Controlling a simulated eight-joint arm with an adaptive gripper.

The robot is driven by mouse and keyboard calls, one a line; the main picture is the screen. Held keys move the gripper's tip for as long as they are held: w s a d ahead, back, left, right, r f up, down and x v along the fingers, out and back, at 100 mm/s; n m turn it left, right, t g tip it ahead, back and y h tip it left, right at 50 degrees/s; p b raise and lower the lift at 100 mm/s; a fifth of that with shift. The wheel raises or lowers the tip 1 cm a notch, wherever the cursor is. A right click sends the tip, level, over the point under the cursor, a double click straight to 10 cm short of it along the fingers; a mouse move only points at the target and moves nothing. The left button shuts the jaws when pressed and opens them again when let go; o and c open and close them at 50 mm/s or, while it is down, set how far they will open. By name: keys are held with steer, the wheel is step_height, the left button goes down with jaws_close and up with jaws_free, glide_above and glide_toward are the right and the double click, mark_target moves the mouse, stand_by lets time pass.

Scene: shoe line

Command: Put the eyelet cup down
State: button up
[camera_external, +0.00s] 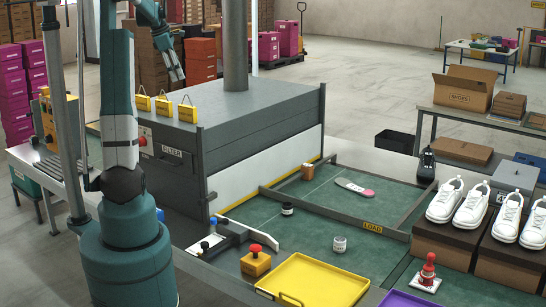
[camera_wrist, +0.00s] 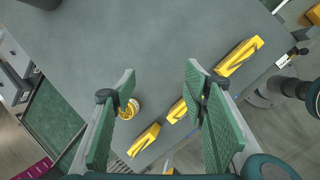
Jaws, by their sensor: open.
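A small round cup (camera_wrist: 132,109) with gold-coloured contents, apparently the eyelet cup, shows in the wrist view. It appears to be on the grey filter housing (camera_wrist: 165,40), beside the left finger, which partly covers it. I cannot make it out in the external view. My gripper (camera_wrist: 160,85) is open, with a wide gap between its green finger pads and nothing held. In the external view my gripper (camera_external: 174,68) hangs above the far left part of the housing (camera_external: 260,95).
Three yellow signs (camera_external: 164,106) stand along the housing's left edge, close to my gripper. A grey pipe (camera_external: 235,45) rises from the housing. The rest of its top is clear. A yellow tray (camera_external: 335,268) and jar (camera_external: 340,243) are in front.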

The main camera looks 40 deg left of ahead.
steer(key=s+d+m, duration=0.3)
steer(key=d+m, duration=0.1)
steer(key=d, duration=0.7)
steer(key=s+d+m+y, duration=0.1)
steer(key=s+d+m, duration=0.3)
steer(key=d, duration=0.6)
steer(key=s+d+m, duration=0.3)
steer(key=d+m, duration=0.2)
steer(key=d, duration=0.6)
steer(key=s+d+f+m+t, duration=0.1)
steer(key=s+d+f+m, duration=0.4)
steer(key=s+d, duration=0.4)
steer(key=s+d+f+m+t, duration=0.2)
steer(key=s+d+f+m, duration=0.3)
steer(key=s+d+m, duration=0.3)
steer(key=shift+s+d, duration=0.35)
steer(key=shift+d, duration=0.1)
steer(key=shift+o, duration=0.5)
steer(key=shift+w+d, duration=0.1)
